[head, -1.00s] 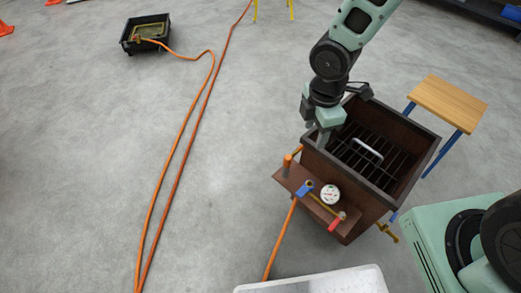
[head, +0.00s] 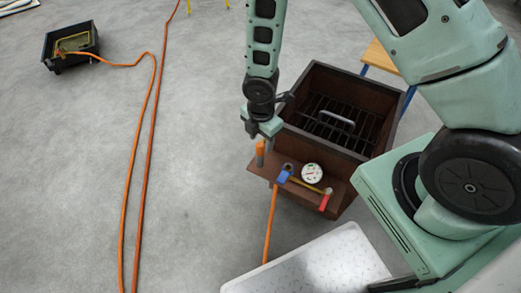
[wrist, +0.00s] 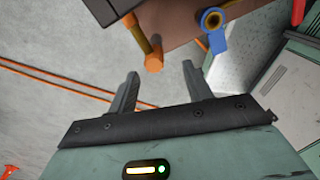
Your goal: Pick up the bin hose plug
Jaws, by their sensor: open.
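An orange plug (head: 260,148), which I take to be the bin hose plug, stands at the left end of the brown shelf on the dark brown bin (head: 352,107). In the wrist view the orange plug (wrist: 153,63) has a faceted end and lies ahead of the gap between my fingers. My gripper (head: 266,140) is just above and beside the plug, pointing down. In the wrist view my gripper (wrist: 159,68) is open and empty, with its two fingers apart. I cannot tell whether a finger touches the plug.
The shelf carries a blue-handled valve (head: 285,175), a white gauge (head: 312,173) and a red handle (head: 325,200). An orange hose (head: 270,225) hangs below the valve. A black tub (head: 70,47) stands far left, and a wooden-topped stand (head: 378,55) behind the bin. Left floor is mostly open.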

